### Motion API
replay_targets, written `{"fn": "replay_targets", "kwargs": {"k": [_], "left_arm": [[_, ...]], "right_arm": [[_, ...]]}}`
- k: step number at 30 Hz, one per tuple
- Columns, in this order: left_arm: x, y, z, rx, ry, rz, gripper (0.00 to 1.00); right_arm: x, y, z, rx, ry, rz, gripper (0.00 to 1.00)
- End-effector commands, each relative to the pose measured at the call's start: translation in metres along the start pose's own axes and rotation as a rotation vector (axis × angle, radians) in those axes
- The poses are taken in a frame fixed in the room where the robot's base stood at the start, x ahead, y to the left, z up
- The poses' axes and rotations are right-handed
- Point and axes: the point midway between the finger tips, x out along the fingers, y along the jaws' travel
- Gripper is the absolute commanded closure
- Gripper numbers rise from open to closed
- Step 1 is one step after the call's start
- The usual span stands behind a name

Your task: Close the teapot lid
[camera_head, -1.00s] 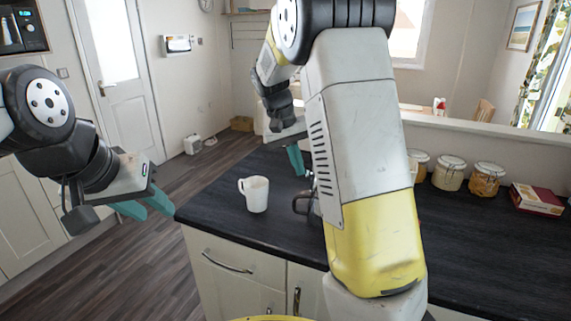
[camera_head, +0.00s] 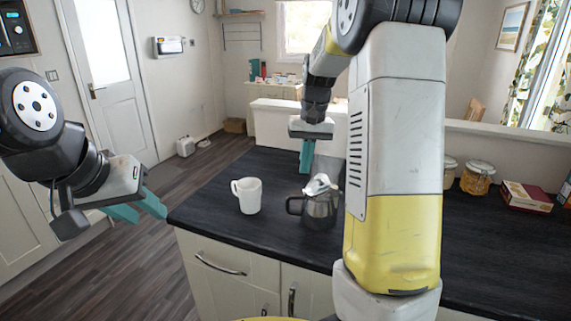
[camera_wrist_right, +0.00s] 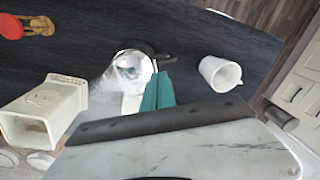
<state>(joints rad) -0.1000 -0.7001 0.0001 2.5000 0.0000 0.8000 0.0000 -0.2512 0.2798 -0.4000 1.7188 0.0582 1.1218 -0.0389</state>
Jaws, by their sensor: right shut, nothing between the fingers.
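The teapot (camera_head: 318,210), a grey metal pot with a dark handle at its left, stands on the dark counter. A pale lid (camera_head: 320,184) shows tilted up at its top. In the right wrist view the teapot (camera_wrist_right: 133,66) is seen from above, just beyond the fingers, and its lid is hard to make out. My right gripper (camera_head: 307,166) is shut and empty, pointing down just behind and above the teapot; contact cannot be told. Its teal fingers (camera_wrist_right: 158,92) are together in the wrist view. My left gripper (camera_head: 138,209) is open and empty, left of the counter.
A white mug (camera_head: 247,195) stands left of the teapot. Glass jars (camera_head: 477,178) and a red box (camera_head: 527,197) are at the right. A cream canister (camera_wrist_right: 68,95) shows in the right wrist view. My right arm covers part of the counter.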

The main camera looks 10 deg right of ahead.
Motion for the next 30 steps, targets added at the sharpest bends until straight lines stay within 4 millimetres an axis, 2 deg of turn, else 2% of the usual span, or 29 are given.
{"fn": "replay_targets", "kwargs": {"k": [3, 18, 30], "left_arm": [[0.000, 0.000, 0.000, 0.000, 0.000, 0.000, 0.64], [0.000, 0.000, 0.000, 0.000, 0.000, 0.000, 0.64], [0.000, 0.000, 0.000, 0.000, 0.000, 0.000, 0.64]], "right_arm": [[-0.001, 0.015, 0.000, 0.012, 0.004, -0.111, 1.00], [0.011, 0.059, 0.002, 0.020, 0.019, -0.587, 1.00], [0.030, 0.082, 0.003, 0.020, 0.030, -0.904, 1.00]]}}
